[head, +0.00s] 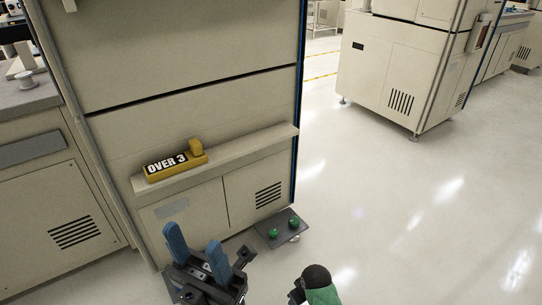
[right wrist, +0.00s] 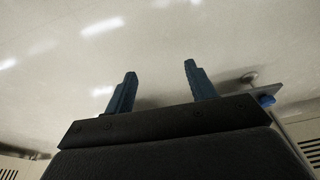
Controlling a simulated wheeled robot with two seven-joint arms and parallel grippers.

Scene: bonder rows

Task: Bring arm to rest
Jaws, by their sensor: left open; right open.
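My left gripper (head: 193,237) is at the bottom of the head view, in front of the lower panels of a beige machine. Its two blue fingers are apart, with nothing between them. My right gripper (right wrist: 159,68) shows in the right wrist view with its two blue fingers spread and empty, the pale floor behind them. A black and green part at the bottom of the head view seems to be my right arm; its fingers cannot be made out there.
The beige machine (head: 190,100) has a ledge (head: 235,151) bearing a yellow block (head: 175,165) marked "OVER 3". A dark plate (head: 268,231) with green knobs sits low at its base. Another machine (head: 390,75) stands at the back right. The glossy floor (head: 420,220) on the right is clear.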

